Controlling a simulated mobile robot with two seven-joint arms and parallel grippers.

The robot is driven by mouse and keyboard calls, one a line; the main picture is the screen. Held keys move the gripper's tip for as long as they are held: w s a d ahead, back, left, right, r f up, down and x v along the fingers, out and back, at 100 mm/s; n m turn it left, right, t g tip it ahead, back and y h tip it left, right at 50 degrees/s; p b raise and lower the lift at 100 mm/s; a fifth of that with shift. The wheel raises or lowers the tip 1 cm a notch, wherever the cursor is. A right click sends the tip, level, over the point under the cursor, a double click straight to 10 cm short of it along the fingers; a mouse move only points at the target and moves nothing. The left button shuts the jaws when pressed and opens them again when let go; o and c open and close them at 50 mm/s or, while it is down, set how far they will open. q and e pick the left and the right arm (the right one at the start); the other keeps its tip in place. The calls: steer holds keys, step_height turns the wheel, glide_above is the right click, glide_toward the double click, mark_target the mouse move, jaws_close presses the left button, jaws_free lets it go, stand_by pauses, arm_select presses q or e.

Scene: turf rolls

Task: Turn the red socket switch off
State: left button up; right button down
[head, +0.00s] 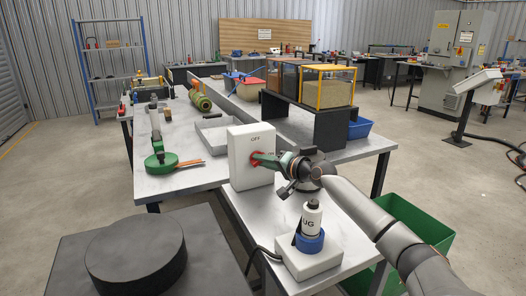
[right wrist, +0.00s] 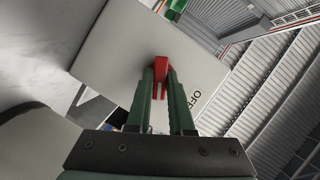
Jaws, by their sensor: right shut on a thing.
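The white switch box (head: 240,172) stands on the metal bench, with "OFF" printed near the top of its face. Its red switch (head: 255,160) is on that face, mostly covered by my gripper in the head view. My right gripper (head: 262,159) reaches it from the right, its green fingers shut on the red switch. In the right wrist view the red switch (right wrist: 161,70) sits between the two green fingertips (right wrist: 160,85), in front of the box face (right wrist: 120,60). "OFF" shows to the right of the fingers there. Which mark the switch points at cannot be told. My left gripper is not in view.
A white and blue plug on a pale base (head: 308,262) stands in front of the box, below my right forearm. A shallow grey tray (head: 215,133) lies behind it. A green bin (head: 425,226) is at the right. A green tool (head: 160,162) lies at the left.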

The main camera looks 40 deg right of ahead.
arm_select(q)
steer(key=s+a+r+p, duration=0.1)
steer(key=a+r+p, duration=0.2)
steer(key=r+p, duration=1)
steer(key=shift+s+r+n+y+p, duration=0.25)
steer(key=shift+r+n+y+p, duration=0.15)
steer(key=shift+p, duration=0.95)
arm_select(e)
steer(key=shift+a+r+n+g+h, duration=0.1)
steer(key=shift+n+g+h, duration=0.55)
steer(key=shift+n, duration=0.8)
steer(key=shift+a+n+g+h, duration=0.1)
steer(key=shift+n+g+h, duration=0.25)
steer(key=shift+n+h, duration=0.85)
steer(key=shift+a+r+n+g+h, duration=0.1)
steer(key=shift+n+g+h, duration=0.45)
steer(key=shift+n, duration=1.1)
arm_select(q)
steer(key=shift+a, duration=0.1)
arm_select(e)
steer(key=c, duration=0.8)
jaws_free()
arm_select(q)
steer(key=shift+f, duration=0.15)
arm_select(e)
steer(key=v, duration=0.7)
steer(key=shift+s, duration=0.2)
